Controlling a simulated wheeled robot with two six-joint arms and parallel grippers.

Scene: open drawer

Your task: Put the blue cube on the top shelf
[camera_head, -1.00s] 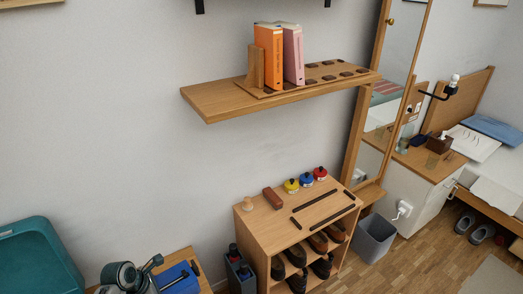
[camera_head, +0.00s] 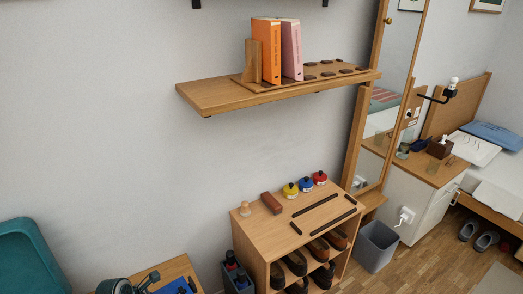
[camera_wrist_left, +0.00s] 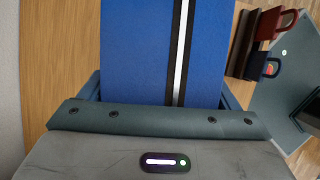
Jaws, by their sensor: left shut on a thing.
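The blue cube (camera_wrist_left: 140,50) fills the middle of the left wrist view, with a black and white stripe along its face. My left gripper (camera_wrist_left: 161,92) is shut on it, with a finger at each side. In the head view, the blue cube (camera_head: 182,288) shows only partly at the bottom edge, beside my dark left arm, over or on a wooden surface; I cannot tell whether it touches. The top shelf (camera_head: 210,96) is a wooden wall board well above and to the right of the cube. Its left end is bare. My right gripper is not in view.
An orange book (camera_head: 266,50), a pink book (camera_head: 291,50) and a wooden bookend (camera_head: 252,62) stand on the shelf's raised panel. Below is a shoe cabinet (camera_head: 275,235) with small jars on top. A grey bin (camera_head: 376,246) and a mirror (camera_head: 400,90) are at right.

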